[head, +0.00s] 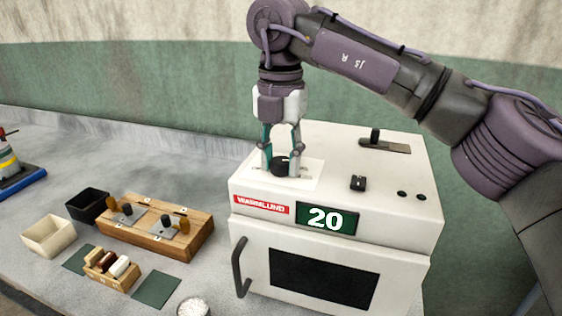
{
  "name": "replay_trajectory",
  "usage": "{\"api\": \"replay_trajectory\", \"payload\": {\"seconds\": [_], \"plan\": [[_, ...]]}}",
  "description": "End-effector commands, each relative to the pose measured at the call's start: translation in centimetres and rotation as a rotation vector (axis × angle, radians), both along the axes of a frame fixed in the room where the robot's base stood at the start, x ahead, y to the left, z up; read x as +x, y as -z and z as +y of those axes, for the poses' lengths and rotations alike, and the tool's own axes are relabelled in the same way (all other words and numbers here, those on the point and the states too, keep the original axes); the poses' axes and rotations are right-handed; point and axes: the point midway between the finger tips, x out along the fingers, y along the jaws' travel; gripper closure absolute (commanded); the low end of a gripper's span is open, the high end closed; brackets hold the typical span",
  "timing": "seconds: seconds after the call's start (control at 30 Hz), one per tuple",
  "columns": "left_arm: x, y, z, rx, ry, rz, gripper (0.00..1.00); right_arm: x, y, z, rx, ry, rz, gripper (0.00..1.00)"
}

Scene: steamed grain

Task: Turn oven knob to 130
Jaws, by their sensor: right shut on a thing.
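The white oven (415,235) stands on the counter with its door closed. Its green display (327,219) reads 20. The black oven knob (281,163) is on the top face, at the left. My right gripper (281,172) points straight down over it, with its fingers shut on the knob from both sides. The fingers hide part of the knob, and no marks on it can be read. My left gripper is not in view.
A black switch (358,183) and a lever (384,144) are also on the oven top. Left of the oven are a wooden block with handled pieces (198,237), a black box (88,205), a cream box (49,236) and a small wooden rack (112,279).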

Motion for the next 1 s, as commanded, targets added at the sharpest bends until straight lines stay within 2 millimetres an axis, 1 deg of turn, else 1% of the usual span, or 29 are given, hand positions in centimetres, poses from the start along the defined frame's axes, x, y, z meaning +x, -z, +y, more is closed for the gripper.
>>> {"api": "replay_trajectory", "payload": {"seconds": [0.2,0.4,0.93,0.97,1.0], "plan": [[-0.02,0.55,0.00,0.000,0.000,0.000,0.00,0.06,-0.01,0.00,0.000,0.117,-0.003,0.97],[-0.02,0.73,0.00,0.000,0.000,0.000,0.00,0.06,-0.07,0.02,0.000,0.174,-0.002,0.97],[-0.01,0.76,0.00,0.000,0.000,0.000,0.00,0.07,-0.11,0.03,0.001,0.195,-0.003,0.97],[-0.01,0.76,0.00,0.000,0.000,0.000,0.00,0.07,-0.11,0.03,0.001,0.195,-0.003,0.57],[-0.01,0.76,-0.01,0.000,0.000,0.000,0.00,0.07,-0.11,0.03,0.001,0.194,-0.003,0.50]]}}
